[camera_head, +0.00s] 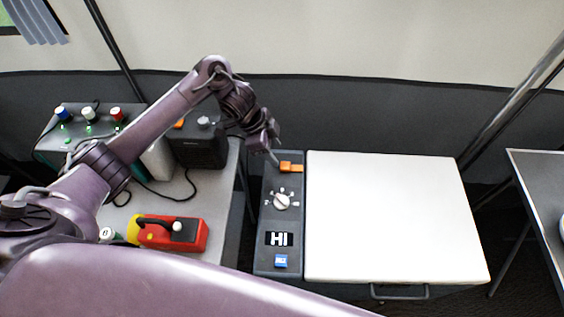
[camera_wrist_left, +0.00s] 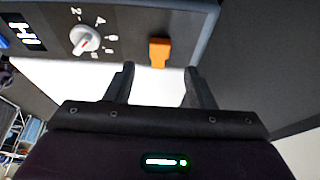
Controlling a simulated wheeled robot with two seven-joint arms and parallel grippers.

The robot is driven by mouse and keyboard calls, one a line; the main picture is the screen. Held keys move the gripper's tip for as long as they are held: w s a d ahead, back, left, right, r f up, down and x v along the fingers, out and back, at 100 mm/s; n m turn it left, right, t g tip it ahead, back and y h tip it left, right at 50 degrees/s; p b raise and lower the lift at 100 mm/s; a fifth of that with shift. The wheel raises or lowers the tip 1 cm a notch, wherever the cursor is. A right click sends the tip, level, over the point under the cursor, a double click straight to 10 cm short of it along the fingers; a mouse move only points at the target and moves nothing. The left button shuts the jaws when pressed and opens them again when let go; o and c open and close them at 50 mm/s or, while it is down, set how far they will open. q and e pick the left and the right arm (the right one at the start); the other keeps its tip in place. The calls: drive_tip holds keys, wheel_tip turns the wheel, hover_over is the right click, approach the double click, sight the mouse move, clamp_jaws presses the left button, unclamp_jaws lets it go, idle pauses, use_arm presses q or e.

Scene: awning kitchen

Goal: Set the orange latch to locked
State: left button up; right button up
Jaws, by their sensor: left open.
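The orange latch (camera_head: 290,167) sits at the far end of a grey control panel (camera_head: 265,215), beside the white lid. In the left wrist view the orange latch (camera_wrist_left: 159,52) stands out from the panel, ahead of the two fingers and roughly centred between them. My left gripper (camera_head: 275,152) is just beyond and left of the latch in the head view. In the left wrist view the left gripper (camera_wrist_left: 158,88) has its fingers spread, with nothing between them. It seems apart from the latch. My right gripper is not in view.
The panel also has a white dial (camera_head: 282,201), a "HI" display (camera_head: 279,239) and a blue switch (camera_head: 281,261). The white lid (camera_head: 390,215) lies to the right. A red device (camera_head: 185,234) and a dark box (camera_head: 200,148) stand on the left table.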

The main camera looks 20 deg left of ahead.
sight(285, 165)
use_arm(q)
drive_tip(key=x, duration=0.6)
drive_tip(key=shift+d+f, duration=0.1)
drive_tip(key=shift+f, duration=0.05)
clamp_jaws()
